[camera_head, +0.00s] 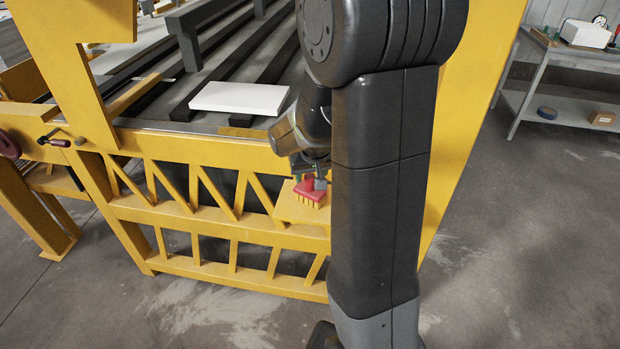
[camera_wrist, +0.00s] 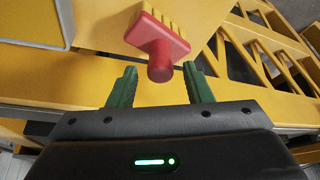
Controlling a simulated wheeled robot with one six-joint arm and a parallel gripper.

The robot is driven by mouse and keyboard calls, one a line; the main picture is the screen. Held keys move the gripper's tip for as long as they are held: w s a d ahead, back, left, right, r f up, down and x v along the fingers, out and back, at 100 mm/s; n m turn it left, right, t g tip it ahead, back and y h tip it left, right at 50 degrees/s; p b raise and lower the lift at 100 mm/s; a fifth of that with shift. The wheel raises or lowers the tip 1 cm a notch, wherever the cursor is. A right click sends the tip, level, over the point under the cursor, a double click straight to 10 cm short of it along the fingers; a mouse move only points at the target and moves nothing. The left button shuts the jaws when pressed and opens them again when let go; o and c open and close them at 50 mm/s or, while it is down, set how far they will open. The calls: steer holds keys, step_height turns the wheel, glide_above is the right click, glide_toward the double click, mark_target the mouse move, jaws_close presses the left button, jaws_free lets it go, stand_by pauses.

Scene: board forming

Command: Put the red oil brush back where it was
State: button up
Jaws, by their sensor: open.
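The oil brush is red with yellow bristles. In the wrist view the brush (camera_wrist: 158,40) has its bristles pointing away from me and its round handle end towards me. My gripper (camera_wrist: 160,80) is open, with one green finger on each side of the handle end and a gap on both sides. In the head view the brush (camera_head: 309,195) is at a small yellow ledge (camera_head: 290,210) on the front of the yellow frame. My gripper (camera_head: 308,178) is right at it, partly hidden by my arm. Whether the brush rests fully on the ledge is unclear.
A white board (camera_head: 240,98) lies on the dark rails of the machine, behind the yellow frame (camera_head: 200,150). A red-handled tool (camera_head: 50,139) is at the left. A grey table (camera_head: 570,55) with small items stands at the far right. The floor on the right is clear.

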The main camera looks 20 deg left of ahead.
mark_target(310, 177)
steer(key=v, duration=0.9)
steer(key=shift+r, duration=0.2)
steer(key=shift+f, duration=0.1)
steer(key=x, duration=1.2)
steer(key=shift+f, duration=0.15)
steer(key=shift+s, duration=0.1)
